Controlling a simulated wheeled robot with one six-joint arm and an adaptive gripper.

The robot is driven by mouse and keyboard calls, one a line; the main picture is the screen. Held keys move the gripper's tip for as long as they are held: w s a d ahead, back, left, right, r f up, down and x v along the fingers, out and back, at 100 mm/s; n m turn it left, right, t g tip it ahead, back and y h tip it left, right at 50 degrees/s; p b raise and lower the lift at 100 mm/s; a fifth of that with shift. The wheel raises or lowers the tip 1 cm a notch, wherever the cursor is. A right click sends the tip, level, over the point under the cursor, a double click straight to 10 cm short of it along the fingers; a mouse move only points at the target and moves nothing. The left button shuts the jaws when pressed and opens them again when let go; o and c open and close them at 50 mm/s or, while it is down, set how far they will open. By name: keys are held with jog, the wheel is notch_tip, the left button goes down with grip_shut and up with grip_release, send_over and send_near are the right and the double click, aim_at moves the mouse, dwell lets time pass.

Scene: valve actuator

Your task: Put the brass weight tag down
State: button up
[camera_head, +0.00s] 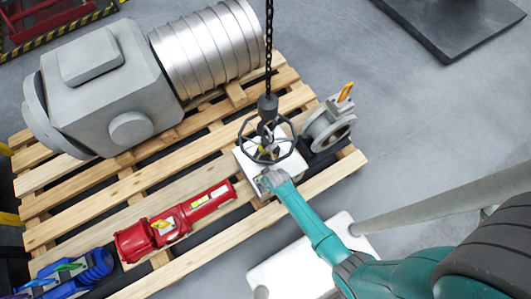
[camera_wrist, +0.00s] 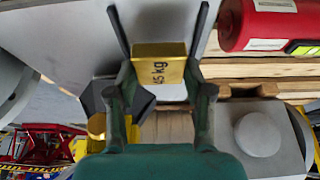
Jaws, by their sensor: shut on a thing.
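The brass weight tag (camera_wrist: 158,76) is a small gold block with dark "kg" lettering, in the middle of the wrist view. My gripper (camera_wrist: 160,55) is shut on it, with one dark finger on each side. In the head view my gripper (camera_head: 270,180) is at the near edge of a white-topped block (camera_head: 286,166), beside a dark handwheel (camera_head: 247,137). I cannot make out the tag clearly there. Whether the tag touches the surface below it cannot be told.
A chain with a hook (camera_head: 267,106) hangs over the handwheel. A wooden pallet (camera_head: 75,205) carries a red actuator (camera_head: 175,222), a blue one (camera_head: 92,268), a large grey actuator (camera_head: 110,85) and a grey flanged valve (camera_head: 328,122). A white surface (camera_head: 295,270) lies at the near side.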

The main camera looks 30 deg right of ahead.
jog(key=shift+s+f, duration=0.1)
jog(key=shift+f, duration=1.2)
jog(key=shift+f, duration=0.1)
jog(key=o, duration=1.2)
jog(key=v, duration=1.2)
